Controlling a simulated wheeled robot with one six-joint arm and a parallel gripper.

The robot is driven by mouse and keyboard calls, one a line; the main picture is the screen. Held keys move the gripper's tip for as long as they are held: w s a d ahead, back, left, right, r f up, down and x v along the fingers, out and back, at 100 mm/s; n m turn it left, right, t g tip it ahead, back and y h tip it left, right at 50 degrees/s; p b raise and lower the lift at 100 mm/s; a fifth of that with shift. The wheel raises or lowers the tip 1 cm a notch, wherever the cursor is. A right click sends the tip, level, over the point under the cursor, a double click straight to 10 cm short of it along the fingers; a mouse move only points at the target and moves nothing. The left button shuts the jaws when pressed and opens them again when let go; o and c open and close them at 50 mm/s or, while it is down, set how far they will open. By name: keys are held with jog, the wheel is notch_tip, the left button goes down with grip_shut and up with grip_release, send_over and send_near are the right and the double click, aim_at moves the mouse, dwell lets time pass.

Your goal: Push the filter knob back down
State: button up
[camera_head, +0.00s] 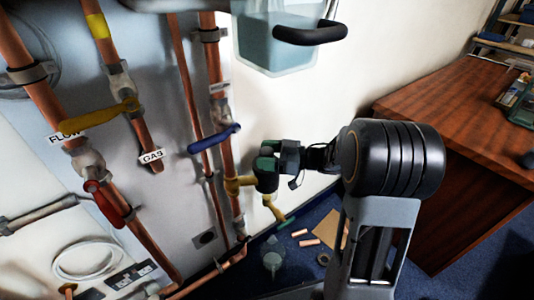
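The filter (266,184) is a small dark body on a brass side branch (238,185) of the right copper pipe, left of my arm. A brass spout (273,209) angles down below it. My gripper (272,155) reaches in from the right, at the top of the filter. Dark green parts show there, and I cannot tell which are knob and which are fingertips. The knob is mostly hidden, so its height is unclear. I cannot tell whether the fingers are open or shut, or touching it.
A blue lever (215,138) sits just up-left of the filter. A yellow lever (98,118) and red handle (113,203) are further left. A clear tank (277,45) hangs above. A wooden desk (450,130) stands right. Copper offcuts (309,243) and a jar (272,261) lie below.

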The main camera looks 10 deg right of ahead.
jog(key=shift+r, duration=0.1)
jog(key=shift+d, duration=0.25)
jog(key=p+v, duration=0.3)
jog(key=v, duration=1)
jog(key=shift+s+p, duration=0.2)
jog(key=shift+p, duration=0.1)
jog(key=shift+d, duration=0.1)
